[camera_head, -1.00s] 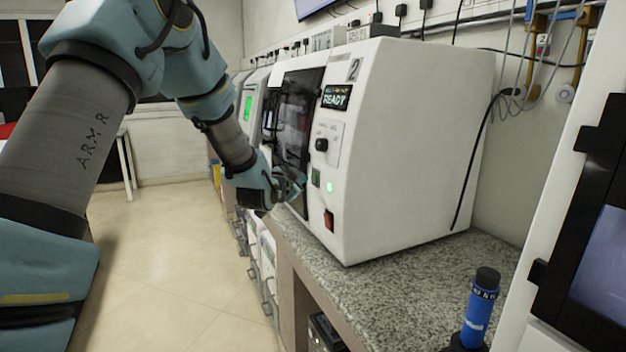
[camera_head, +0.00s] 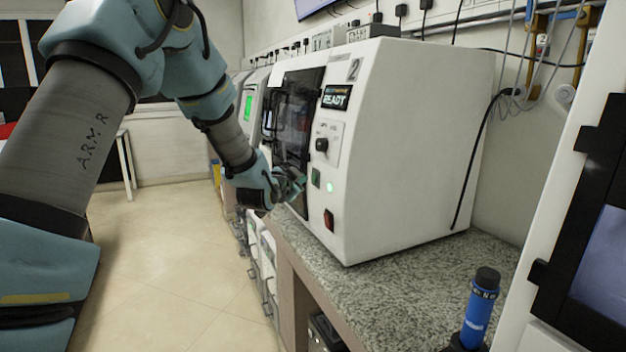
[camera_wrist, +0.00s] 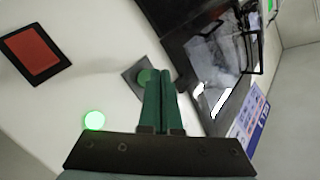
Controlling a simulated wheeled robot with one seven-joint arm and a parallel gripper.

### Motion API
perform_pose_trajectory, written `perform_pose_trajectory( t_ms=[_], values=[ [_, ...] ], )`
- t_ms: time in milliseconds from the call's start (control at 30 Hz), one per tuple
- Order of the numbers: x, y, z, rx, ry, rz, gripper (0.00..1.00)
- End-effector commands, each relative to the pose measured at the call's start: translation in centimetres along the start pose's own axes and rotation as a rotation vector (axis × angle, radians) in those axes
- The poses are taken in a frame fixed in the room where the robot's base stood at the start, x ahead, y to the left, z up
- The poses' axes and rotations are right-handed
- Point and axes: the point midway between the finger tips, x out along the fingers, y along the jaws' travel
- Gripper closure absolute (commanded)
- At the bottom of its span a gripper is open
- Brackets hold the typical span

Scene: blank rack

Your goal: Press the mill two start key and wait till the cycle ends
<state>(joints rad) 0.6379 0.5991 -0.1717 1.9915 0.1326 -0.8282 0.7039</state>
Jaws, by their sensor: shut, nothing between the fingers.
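Mill two (camera_head: 410,140) is a white machine on the counter, marked 2. Its small display (camera_head: 336,96) reads READY. The green start key (camera_head: 316,178) sits on its front panel, beside a lit round green lamp (camera_head: 330,188). My gripper (camera_head: 301,180) is shut and empty, with its tips just left of the key. In the wrist view the green fingers (camera_wrist: 160,82) reach to the key (camera_wrist: 144,76) and cover part of it. I cannot tell whether they touch it. The lamp also shows in the wrist view (camera_wrist: 94,120).
A red switch (camera_head: 328,220) sits below the key on the same panel. The dark mill door (camera_head: 294,125) is left of the key, close to my gripper. A blue cylinder with a black cap (camera_head: 481,308) stands on the granite counter (camera_head: 400,285) at front right. The floor at left is clear.

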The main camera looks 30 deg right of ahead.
Motion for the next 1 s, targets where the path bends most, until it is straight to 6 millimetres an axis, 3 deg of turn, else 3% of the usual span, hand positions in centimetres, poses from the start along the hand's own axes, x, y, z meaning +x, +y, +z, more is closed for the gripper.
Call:
perform_pose_trajectory(
  t_ms=[1000],
  values=[
    [0.83, 0.61, -0.61, 0.0, 0.001, 0.0, 1.0]
  ],
)
